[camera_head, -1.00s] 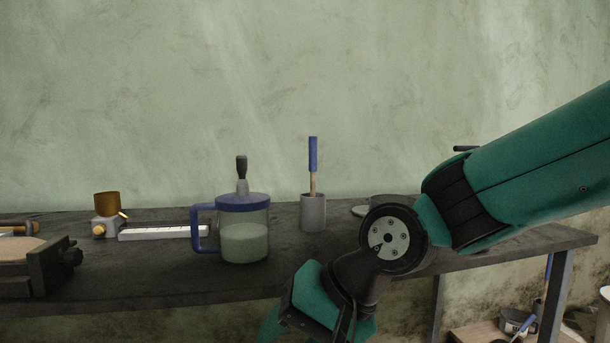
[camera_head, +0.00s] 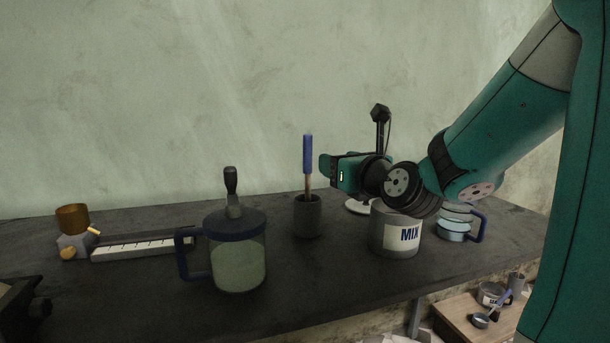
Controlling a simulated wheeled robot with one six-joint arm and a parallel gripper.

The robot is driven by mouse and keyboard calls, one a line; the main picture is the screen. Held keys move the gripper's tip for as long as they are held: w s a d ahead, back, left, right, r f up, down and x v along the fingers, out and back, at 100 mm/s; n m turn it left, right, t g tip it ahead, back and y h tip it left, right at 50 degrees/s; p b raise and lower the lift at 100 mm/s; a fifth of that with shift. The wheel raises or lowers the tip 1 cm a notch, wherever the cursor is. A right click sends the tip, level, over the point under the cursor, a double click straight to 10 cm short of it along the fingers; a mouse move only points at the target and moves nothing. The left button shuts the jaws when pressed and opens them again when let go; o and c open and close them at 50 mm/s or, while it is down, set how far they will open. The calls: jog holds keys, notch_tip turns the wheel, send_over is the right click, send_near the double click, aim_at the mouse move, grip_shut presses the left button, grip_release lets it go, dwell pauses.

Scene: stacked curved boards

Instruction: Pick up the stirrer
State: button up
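The stirrer appears to be the stick with a blue handle (camera_head: 308,153) and a thin brownish shaft. It stands nearly upright in a dark grey cup (camera_head: 307,218) on the workbench, its lower end hidden inside. My gripper (camera_head: 324,167) is just right of the handle, level with its lower half, pointing left towards it. A narrow strip of wall shows between them in the picture, so I see no contact. The gripper is seen from the side, and its finger opening cannot be made out.
A lidded jug (camera_head: 238,262) stands left of the cup on the dark workbench (camera_head: 330,280). A can marked MIX (camera_head: 396,238) stands under my wrist, with a blue-handled glass vessel (camera_head: 455,230) at its right. A burner-like object (camera_head: 74,235) and a scaled bar (camera_head: 140,248) lie left.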

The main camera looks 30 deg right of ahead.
aim_at(310, 151)
jog(key=w+p, duration=0.3)
jog(key=p, duration=0.1)
jog(key=w+p, duration=0.3)
jog(key=w+d+p, duration=0.1)
jog(key=w+p, duration=0.2)
jog(key=p, duration=0.1)
jog(key=shift+w+r+p, duration=0.1)
jog(key=shift+w+p, duration=0.15)
jog(key=shift+p, duration=0.1)
jog(key=w+p, duration=0.2)
jog(key=w, duration=0.1)
jog(key=w+p, duration=0.1)
jog(key=p, duration=0.1)
jog(key=shift+w+d+r, duration=0.25)
jog(key=shift+d, duration=0.05)
jog(key=shift+w+d+f, duration=0.1)
jog(key=shift+w+f, duration=0.05)
jog(key=shift+w, duration=0.25)
grip_shut()
